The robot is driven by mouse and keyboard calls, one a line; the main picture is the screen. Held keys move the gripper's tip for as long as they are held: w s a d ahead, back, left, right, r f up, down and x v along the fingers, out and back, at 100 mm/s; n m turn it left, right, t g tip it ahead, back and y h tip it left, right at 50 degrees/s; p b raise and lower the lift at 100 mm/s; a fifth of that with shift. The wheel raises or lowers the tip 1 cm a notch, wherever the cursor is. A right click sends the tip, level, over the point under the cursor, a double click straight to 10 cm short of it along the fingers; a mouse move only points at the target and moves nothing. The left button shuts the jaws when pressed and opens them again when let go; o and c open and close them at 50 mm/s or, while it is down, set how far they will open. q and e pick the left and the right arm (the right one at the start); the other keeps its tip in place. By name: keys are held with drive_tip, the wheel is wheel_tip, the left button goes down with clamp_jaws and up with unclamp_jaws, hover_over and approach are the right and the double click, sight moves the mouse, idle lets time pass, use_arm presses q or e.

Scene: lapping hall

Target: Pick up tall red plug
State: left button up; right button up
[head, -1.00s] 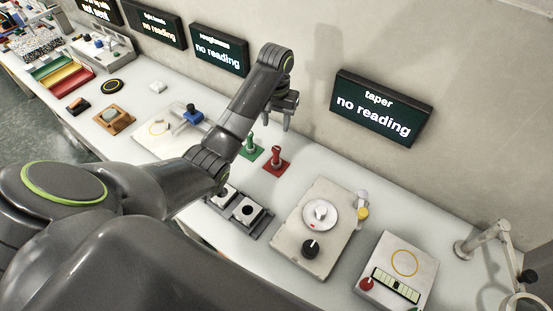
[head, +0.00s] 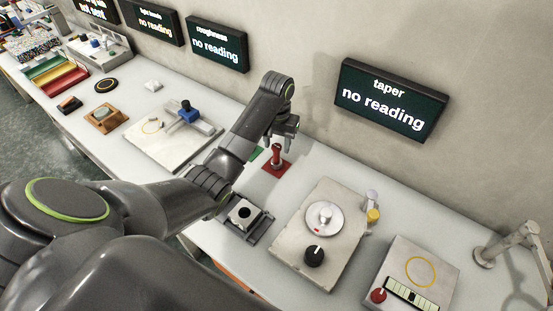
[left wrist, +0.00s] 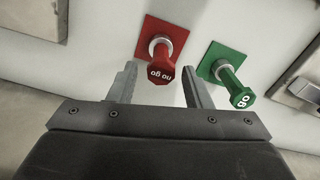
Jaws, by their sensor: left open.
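The tall red plug (head: 276,157) stands upright on a square red base on the bench. In the left wrist view the red plug (left wrist: 162,66) shows its end marked "no go". My left gripper (head: 282,135) is open and empty, just above the red plug. In the left wrist view the plug appears between the two fingers of my left gripper (left wrist: 159,72), with a gap on each side. A green plug (left wrist: 231,81) marked "go" stands to the right of it there. In the head view my arm hides most of the green plug. My right gripper is not in view.
A plate with a round dial and black knob (head: 290,250) lies right of the plugs. A dark holder with a white block (head: 244,212) is in front. A wall display reading "taper" (head: 390,98) hangs behind.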

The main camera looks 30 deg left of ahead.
sight(277, 156)
use_arm(q)
wheel_tip(277, 156, down, 4)
drive_tip(key=shift+f+p, duration=0.25)
drive_tip(key=shift+p, duration=0.05)
drive_tip(key=shift+c, duration=0.3)
clamp_jaws()
